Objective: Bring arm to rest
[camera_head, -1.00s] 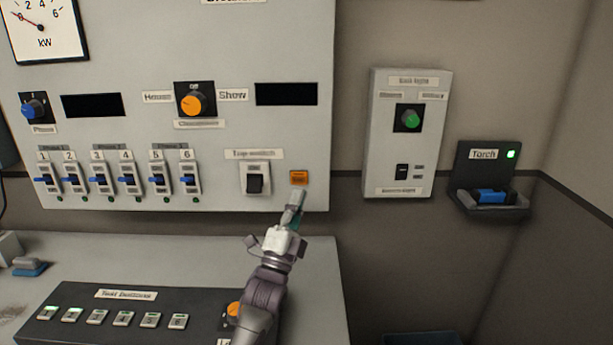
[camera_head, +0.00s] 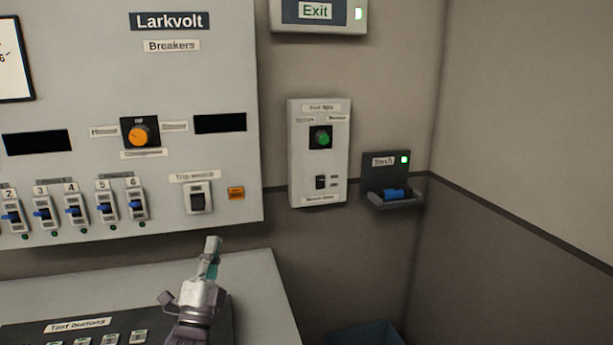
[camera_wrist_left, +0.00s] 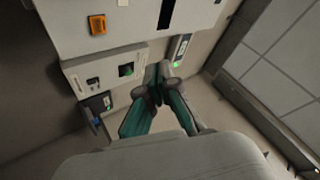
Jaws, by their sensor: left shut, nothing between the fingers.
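My left gripper (camera_head: 211,246) is shut and empty in the head view. It is above the desk edge, below and apart from the trip switch (camera_head: 198,198) and the small orange button (camera_head: 236,193) on the breaker panel (camera_head: 230,80). In the left wrist view its fingers (camera_wrist_left: 158,75) come together with nothing between them. The orange button also shows there at upper left (camera_wrist_left: 97,25). My right gripper is not in either view.
A grey box with a green knob (camera_head: 320,137) and a torch holder (camera_head: 393,195) with a blue torch are on the wall to the right. The desk (camera_head: 262,290) carries a dark test-button panel (camera_head: 60,335). A blue bin (camera_head: 365,334) stands on the floor.

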